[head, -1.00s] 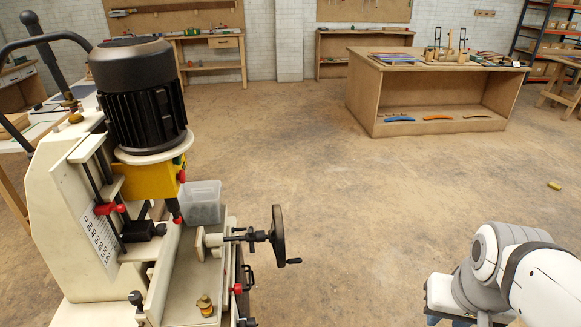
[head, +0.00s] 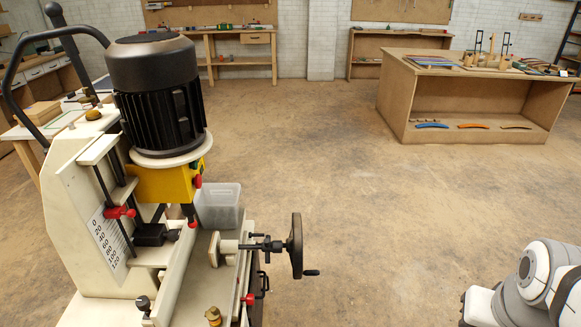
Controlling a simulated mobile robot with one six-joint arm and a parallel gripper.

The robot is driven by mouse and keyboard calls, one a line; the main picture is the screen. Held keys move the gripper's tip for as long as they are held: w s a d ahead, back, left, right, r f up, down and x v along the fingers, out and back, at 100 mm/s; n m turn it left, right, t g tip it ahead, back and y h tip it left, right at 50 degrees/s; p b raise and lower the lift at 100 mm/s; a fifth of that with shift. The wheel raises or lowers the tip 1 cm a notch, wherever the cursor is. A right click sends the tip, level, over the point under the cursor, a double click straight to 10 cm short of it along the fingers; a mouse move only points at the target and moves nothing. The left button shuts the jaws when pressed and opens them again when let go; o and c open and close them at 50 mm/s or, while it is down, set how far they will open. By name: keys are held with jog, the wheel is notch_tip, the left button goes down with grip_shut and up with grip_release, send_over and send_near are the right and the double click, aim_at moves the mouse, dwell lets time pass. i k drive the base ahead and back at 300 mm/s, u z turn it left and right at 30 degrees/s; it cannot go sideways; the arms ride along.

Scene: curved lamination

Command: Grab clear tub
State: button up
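The clear tub (head: 218,204) is a translucent, greyish box behind the machine's bed, just right of the yellow motor mount. Its lower part and left side are partly hidden by the machine, and I cannot make out what is inside it. My arm shows at the lower right corner as white and grey links, well apart from the tub. My gripper's fingers cannot be made out in the head view.
The milling machine (head: 155,100) fills the left foreground, its handwheel (head: 296,246) sticking out to the right. A wooden workbench (head: 400,105) with tools and curved strips stands at the back right. The floor between (head: 340,150) is open.

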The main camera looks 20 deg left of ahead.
aim_at(217, 206)
jog(key=i, duration=2.75)
jog(key=u, duration=1.7)
jog(key=k, duration=0.1)
jog(key=u, duration=1.75)
jog(key=i, duration=1)
jog(key=u, duration=0.05)
